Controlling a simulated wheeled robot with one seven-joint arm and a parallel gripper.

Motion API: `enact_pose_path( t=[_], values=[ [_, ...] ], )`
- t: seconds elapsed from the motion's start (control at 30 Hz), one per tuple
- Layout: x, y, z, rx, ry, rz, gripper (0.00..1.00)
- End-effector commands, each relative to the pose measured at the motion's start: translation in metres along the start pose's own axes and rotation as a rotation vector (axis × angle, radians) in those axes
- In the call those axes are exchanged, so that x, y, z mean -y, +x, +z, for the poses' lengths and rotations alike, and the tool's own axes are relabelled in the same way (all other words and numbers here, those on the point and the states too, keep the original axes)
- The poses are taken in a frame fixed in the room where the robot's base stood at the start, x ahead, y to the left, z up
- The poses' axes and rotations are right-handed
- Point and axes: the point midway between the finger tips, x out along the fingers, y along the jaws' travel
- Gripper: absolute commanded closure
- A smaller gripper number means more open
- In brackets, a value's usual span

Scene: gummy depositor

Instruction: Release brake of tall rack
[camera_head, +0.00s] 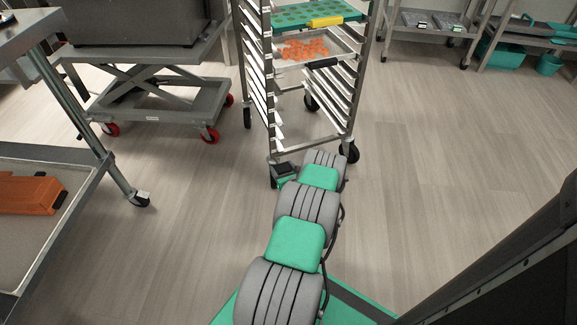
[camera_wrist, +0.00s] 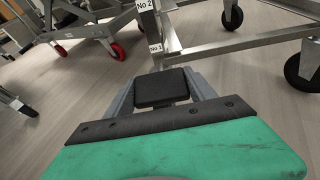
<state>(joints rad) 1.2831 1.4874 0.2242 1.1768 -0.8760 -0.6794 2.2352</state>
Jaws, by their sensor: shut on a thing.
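The tall rack (camera_head: 258,62) stands upright in front of me on black casters. Its near left post with a "No 1" label shows in the wrist view (camera_wrist: 152,30). My gripper (camera_head: 283,171) is low, at the foot of that post. In the wrist view my gripper (camera_wrist: 166,82) has its two grey fingers on either side of a dark, flat pad that looks like the brake pedal (camera_wrist: 163,88), and is shut on it. The near left caster is mostly hidden by my gripper and arm, so whether the brake is on or off cannot be told.
The rack holds a green tray (camera_head: 295,15) and a tray of orange pieces (camera_head: 345,52). A lift cart (camera_head: 150,92) with red casters stands to the left. A steel table (camera_head: 75,215) is at near left. The floor to the right is clear.

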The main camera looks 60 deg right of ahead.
Motion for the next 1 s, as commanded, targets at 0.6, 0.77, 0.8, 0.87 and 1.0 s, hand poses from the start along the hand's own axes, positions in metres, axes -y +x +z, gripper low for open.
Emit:
enact_pose_path(
  t=[0.6,0.77,0.8,0.87,1.0],
  values=[
    [-0.001,0.005,0.020,0.020,-0.003,0.004,1.00],
    [-0.001,0.005,0.020,0.021,-0.003,0.003,0.31],
    [-0.001,0.004,0.019,0.019,-0.003,0.003,0.28],
    [-0.001,0.004,0.017,0.016,-0.002,0.003,0.23],
    [0.000,0.003,0.014,0.012,0.000,0.001,0.15]
  ],
)
